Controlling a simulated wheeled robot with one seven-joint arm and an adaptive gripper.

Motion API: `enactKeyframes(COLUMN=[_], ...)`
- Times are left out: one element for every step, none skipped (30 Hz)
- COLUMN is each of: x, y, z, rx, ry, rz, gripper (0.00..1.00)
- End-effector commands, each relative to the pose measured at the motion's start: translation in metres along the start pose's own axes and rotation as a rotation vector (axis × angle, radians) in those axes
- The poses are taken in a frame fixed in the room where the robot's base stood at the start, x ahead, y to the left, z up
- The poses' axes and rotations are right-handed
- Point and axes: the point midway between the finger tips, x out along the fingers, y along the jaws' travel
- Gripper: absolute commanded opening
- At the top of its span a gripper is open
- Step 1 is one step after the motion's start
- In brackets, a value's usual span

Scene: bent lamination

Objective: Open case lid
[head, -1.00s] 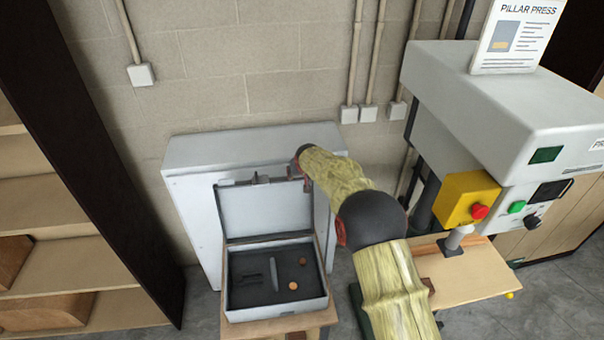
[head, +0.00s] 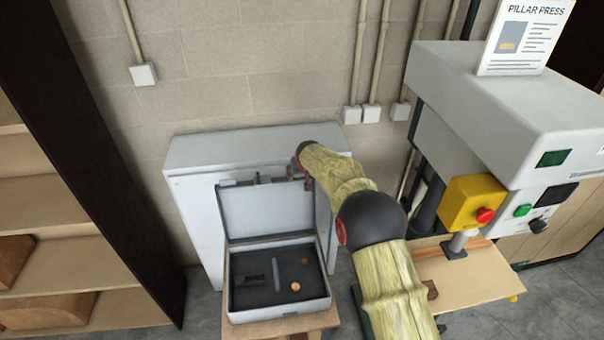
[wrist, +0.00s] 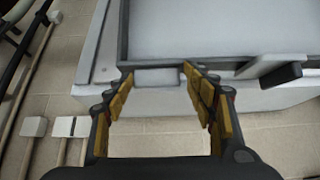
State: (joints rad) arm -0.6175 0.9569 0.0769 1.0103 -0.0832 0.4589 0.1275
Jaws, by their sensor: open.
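The case (head: 278,310) stands on a small wooden stand, its dark-lined inside facing up. Its lid (head: 266,213) stands raised, near upright, at the back of the case. My gripper (head: 307,184) is at the lid's upper right edge in the head view, small and partly hidden by my arm. In the wrist view my gripper (wrist: 160,82) is open, its yellow-padded fingers spread on either side of a pale tab (wrist: 158,77) on the lid's edge. Whether the fingers touch the lid I cannot tell.
A grey cabinet (head: 190,226) stands close behind the lid. A pillar press (head: 500,110) with a yellow switch box (head: 468,200) stands at the right. Wooden shelves (head: 50,255) are at the left. Inside the case lie small copper-coloured discs (head: 295,286).

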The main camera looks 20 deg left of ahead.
Motion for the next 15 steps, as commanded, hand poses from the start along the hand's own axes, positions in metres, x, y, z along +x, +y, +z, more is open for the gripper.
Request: enactKeyframes(x=[0.0013,0.0012,0.0011,0.0011,0.0010,0.0008,0.0007,0.0006,0.0004,0.0004,0.0003,0.0002,-0.0001,-0.0006,-0.0018], y=[-0.0003,-0.0002,0.0000,0.0003,0.0004,0.0006,0.0007,0.0008,0.0009,0.0009,0.0010,0.0010,0.0011,0.0011,0.0011], z=[0.0021,0.0020,0.0018,0.0017,0.0016,0.0013,0.0011,0.0010,0.0008,0.0007,0.0006,0.0004,0.0002,0.0001,-0.0001], rx=[-0.001,-0.001,-0.001,-0.001,-0.001,-0.001,-0.001,-0.001,-0.001,-0.001,-0.001,-0.001,-0.001,-0.001,-0.001], ry=[-0.003,-0.003,-0.003,-0.003,-0.003,-0.002,-0.002,-0.002,-0.001,-0.001,-0.001,-0.001,-0.001,0.000,0.000], rz=[0.000,0.000,0.000,0.000,0.001,0.001,0.001,0.001,0.001,0.001,0.001,0.001,0.001,0.001,0.001], gripper=[0.59,0.61,0.63,0.65,0.67,0.67,0.67,0.67,0.67,0.67,0.67,0.67,0.67,0.67,0.67])
